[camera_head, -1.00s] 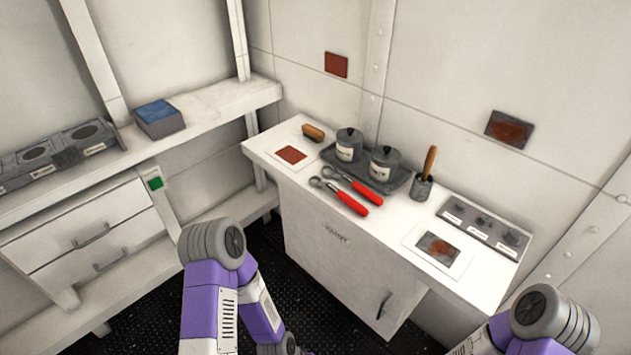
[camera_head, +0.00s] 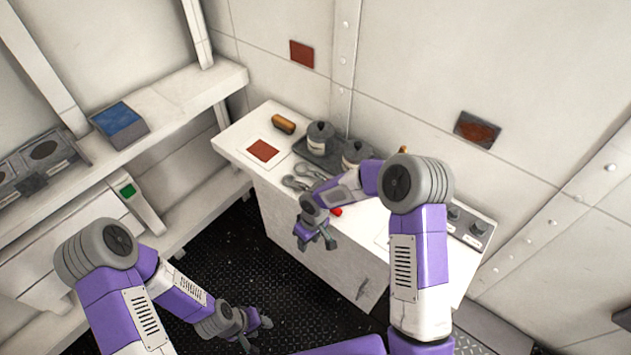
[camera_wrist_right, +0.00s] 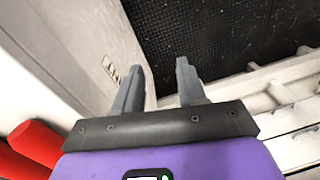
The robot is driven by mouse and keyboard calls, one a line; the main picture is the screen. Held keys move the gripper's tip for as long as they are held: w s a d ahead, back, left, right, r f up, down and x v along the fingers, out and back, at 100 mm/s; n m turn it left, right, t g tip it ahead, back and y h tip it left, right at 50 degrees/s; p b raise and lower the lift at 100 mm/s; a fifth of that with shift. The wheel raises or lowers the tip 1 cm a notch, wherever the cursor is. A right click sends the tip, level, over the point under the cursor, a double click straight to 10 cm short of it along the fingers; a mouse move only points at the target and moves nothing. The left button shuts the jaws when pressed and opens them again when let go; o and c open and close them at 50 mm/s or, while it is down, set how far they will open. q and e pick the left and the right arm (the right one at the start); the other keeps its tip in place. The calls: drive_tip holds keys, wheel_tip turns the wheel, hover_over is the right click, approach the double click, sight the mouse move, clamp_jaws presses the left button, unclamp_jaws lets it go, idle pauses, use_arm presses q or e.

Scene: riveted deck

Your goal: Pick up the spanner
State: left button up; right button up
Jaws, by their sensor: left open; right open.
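Two long tools with grey heads and red handles lie side by side on the white counter; I cannot tell which is the spanner. In the head view one grey head (camera_head: 294,183) shows at the left of my right arm, which hides most of both tools. A red handle end (camera_head: 337,211) shows below the arm. The right wrist view shows the red handles (camera_wrist_right: 36,143) at the lower left, beside the gripper. My right gripper (camera_head: 316,245) is open and empty, pointing down past the counter's front edge; its fingers (camera_wrist_right: 160,75) are apart. My left gripper (camera_head: 259,333) is open and empty, low over the dark floor.
A tray (camera_head: 309,152) with two lidded grey pots (camera_head: 320,136) stands behind the tools. A wooden-handled brush (camera_head: 283,124) and a red square (camera_head: 263,150) are at the counter's left. A switch panel (camera_head: 468,226) is at the right. A shelf (camera_head: 180,105) runs along the left.

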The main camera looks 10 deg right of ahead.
sight(337, 212)
drive_tip(key=w+d+r+n+t+h+p, duration=0.1)
drive_tip(key=w+d+r+h, duration=0.1)
drive_tip(key=w+r, duration=0.35)
drive_tip(key=w+d+r+t+h+p, duration=0.1)
drive_tip(key=w+d+r+h, duration=0.15)
drive_tip(key=r, duration=0.55)
drive_tip(key=shift+y, duration=0.35)
drive_tip(key=x, duration=0.3)
drive_tip(key=w+x, duration=0.1)
drive_tip(key=x, duration=0.3)
drive_tip(key=shift+w+a+f+p, duration=0.15)
drive_tip(key=shift+f+p, duration=0.05)
drive_tip(key=shift+p, duration=0.1)
use_arm(q)
wheel_tip(337, 212, up, 4)
drive_tip(key=shift+r, duration=0.1)
use_arm(e)
drive_tip(key=shift+c, duration=0.5)
clamp_jaws()
